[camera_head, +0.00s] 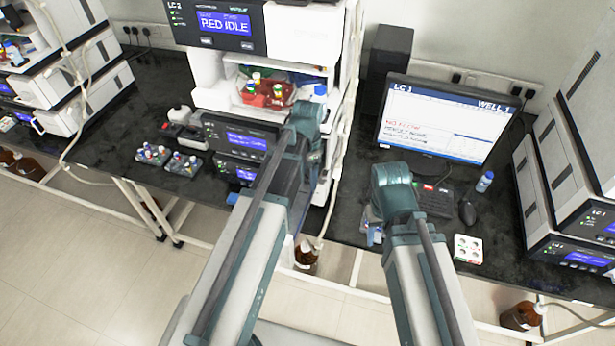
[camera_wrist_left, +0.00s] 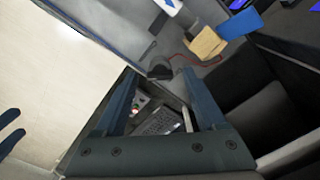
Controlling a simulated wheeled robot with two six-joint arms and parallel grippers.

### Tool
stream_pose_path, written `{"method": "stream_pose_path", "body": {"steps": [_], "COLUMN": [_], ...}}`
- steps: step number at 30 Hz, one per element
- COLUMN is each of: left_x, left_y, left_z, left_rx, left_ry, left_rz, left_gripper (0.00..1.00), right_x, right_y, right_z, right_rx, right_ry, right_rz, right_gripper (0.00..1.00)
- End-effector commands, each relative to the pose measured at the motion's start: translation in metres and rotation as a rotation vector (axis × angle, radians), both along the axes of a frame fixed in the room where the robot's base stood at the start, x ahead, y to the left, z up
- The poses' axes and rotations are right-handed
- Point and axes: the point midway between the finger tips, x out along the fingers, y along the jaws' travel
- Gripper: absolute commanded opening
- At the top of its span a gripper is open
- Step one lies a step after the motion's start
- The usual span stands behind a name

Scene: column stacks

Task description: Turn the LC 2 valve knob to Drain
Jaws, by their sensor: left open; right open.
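The LC 2 unit (camera_head: 220,27) is the top module of the middle stack in the head view, with a lit blue screen. I cannot make out the valve knob or its Drain mark; part of the stack's lower right is behind my left arm. My left gripper (camera_wrist_left: 158,80) shows in the left wrist view, its two dark fingers apart and nothing held between them. In the head view its jaws are hidden by my arm. Two dark blue prongs at the left edge of the wrist view look like my right gripper (camera_wrist_left: 11,131), open and empty.
Vial trays (camera_head: 184,164) lie left of the stack. Bottles sit in an open tray (camera_head: 272,92) on it. Brown bottles (camera_head: 306,252) stand below the bench.

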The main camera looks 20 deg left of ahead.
Motion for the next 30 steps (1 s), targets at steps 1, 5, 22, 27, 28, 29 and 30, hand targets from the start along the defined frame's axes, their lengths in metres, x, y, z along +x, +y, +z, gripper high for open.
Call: {"method": "stream_pose_path", "body": {"steps": [1, 5, 22, 27, 28, 29, 30], "left_x": [0.0, 0.0, -0.0001, -0.0001, -0.0001, -0.0001, -0.0001], "left_y": [0.0, 0.0, 0.0001, 0.0001, 0.0001, 0.0001, 0.0001], "left_z": [0.0006, 0.0006, 0.0005, 0.0005, 0.0005, 0.0005, 0.0005], "left_rx": [0.0, 0.0, 0.0, 0.0, 0.0, 0.0, 0.0], "left_ry": [0.0, 0.0, 0.0, 0.0, 0.0, 0.0, 0.0], "left_rz": [0.0, 0.0, 0.008, 0.059, 0.073, 0.091, 0.117], "left_gripper": [0.72, 0.62, 0.0, 0.0, 0.0, 0.0, 0.0], "right_x": [0.0, 0.0, 0.0, 0.0, 0.0, 0.0, 0.0], "right_y": [0.0001, 0.0001, 0.0001, 0.0001, 0.0001, 0.0001, 0.0001], "right_z": [0.0006, 0.0006, 0.0005, 0.0005, 0.0005, 0.0005, 0.0005], "right_rx": [0.0, 0.0, 0.0, 0.0, 0.0, 0.0, 0.0], "right_ry": [0.0, 0.0, 0.0, 0.0, 0.0, 0.0, 0.0], "right_rz": [0.0, 0.0, 0.0, 0.0, 0.0, 0.0, 0.0], "right_gripper": [0.5, 0.5, 0.5, 0.5, 0.5, 0.5, 0.5]}}
